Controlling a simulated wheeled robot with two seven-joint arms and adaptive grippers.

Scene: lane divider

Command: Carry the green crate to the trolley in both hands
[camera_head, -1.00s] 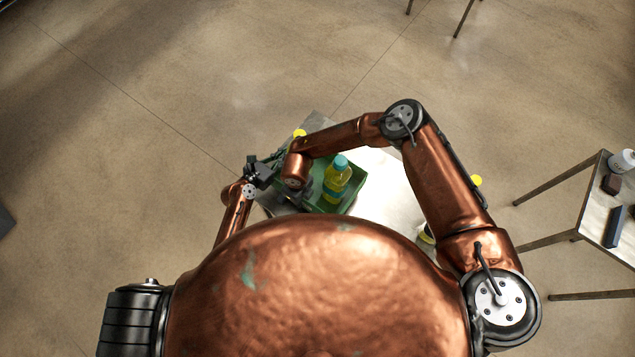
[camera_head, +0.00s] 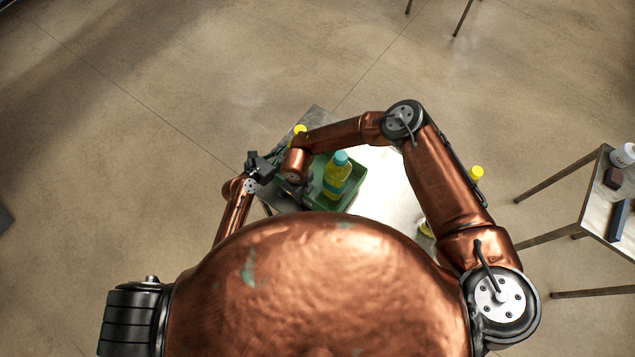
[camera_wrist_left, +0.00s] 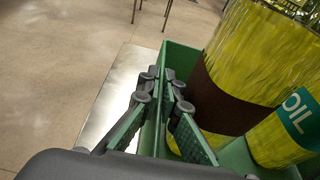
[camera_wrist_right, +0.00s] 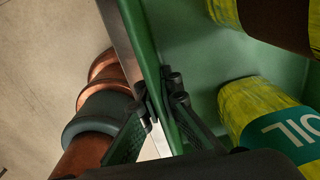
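The green crate (camera_head: 352,196) is in the middle of the head view, partly behind my right forearm and body. A yellow bottle with a teal cap (camera_head: 338,176) stands in it. The left wrist view shows yellow contents, one labelled OIL (camera_wrist_left: 285,128). My left gripper (camera_wrist_left: 165,88) has its fingers on both sides of a crate wall (camera_wrist_left: 178,58), closed on it. My right gripper (camera_wrist_right: 160,88) pinches a crate wall (camera_wrist_right: 143,45) the same way. A pale metal top with yellow corners (camera_head: 385,205), possibly the trolley, lies under the crate; I cannot tell whether they touch.
A separate table (camera_head: 596,205) stands at the right edge, holding a white tub (camera_head: 622,156), a brown block (camera_head: 613,178) and a dark bar (camera_head: 617,220). Thin legs show at the top. The floor (camera_head: 180,90) at the upper left is open.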

